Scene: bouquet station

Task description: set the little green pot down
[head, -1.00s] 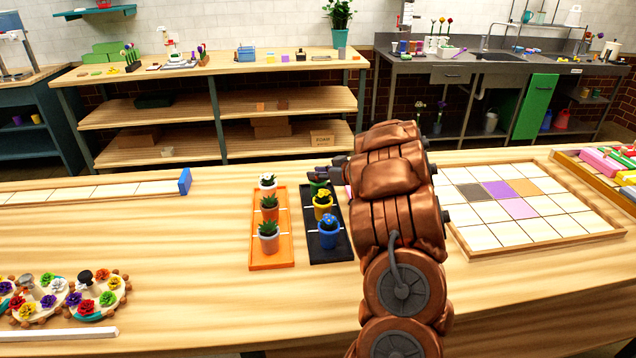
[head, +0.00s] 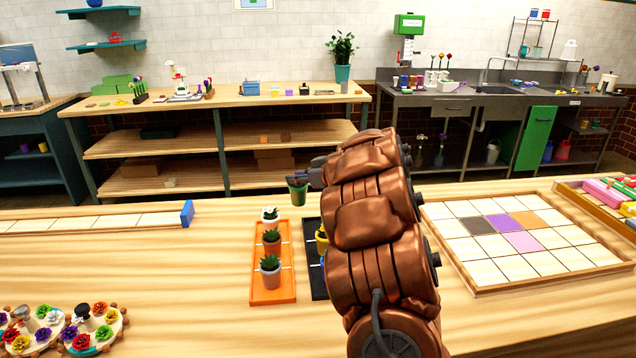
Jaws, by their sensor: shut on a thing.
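The little green pot (head: 298,193), with a dark green plant in it, is in the air above the far end of the two trays in the head view. My gripper (head: 299,179) is shut on it near the top, and my arm partly hides the gripper. The orange tray (head: 258,286) below holds three small potted plants in a row. The black tray (head: 314,226) stands to its right. A yellow pot (head: 321,240) shows on the black tray; my arm hides much of that tray.
A grid board (head: 485,265) with coloured tiles lies to the right. A long strip with a blue end block (head: 187,213) lies at left. Flower-covered rings (head: 95,328) are at front left. The table between the rings and the orange tray is clear.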

